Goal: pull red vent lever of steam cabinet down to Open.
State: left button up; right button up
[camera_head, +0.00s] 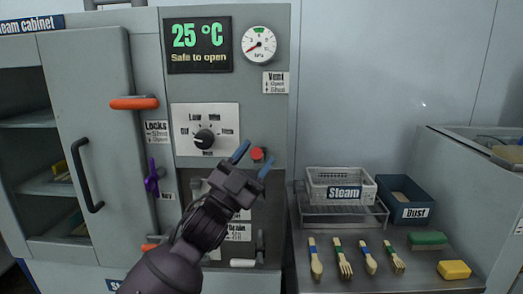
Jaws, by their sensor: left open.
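The grey steam cabinet (293,120) fills the left and middle of the head view. The red vent lever shows as a round red knob (257,153) on its front panel, below and left of the Vent label (275,82). My left gripper (254,159) reaches up from the bottom, its two blue-tipped fingers open, one left and one right of the red knob in the picture. I cannot tell whether the fingers touch it. The rest of the lever is not clear to see. My right gripper is not in view.
The display (198,45) reads 25 °C, Safe to open. A dial (204,138), a gauge (259,45) and an orange lock handle (134,103) are nearby. The cabinet door (105,180) stands open. A Steam basket (341,187), Dust bin (404,197) and several wooden utensils (343,262) sit right.

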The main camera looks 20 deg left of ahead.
pick_arm(q)
jog(key=v, duration=0.8)
jog(key=shift+b, duration=0.3)
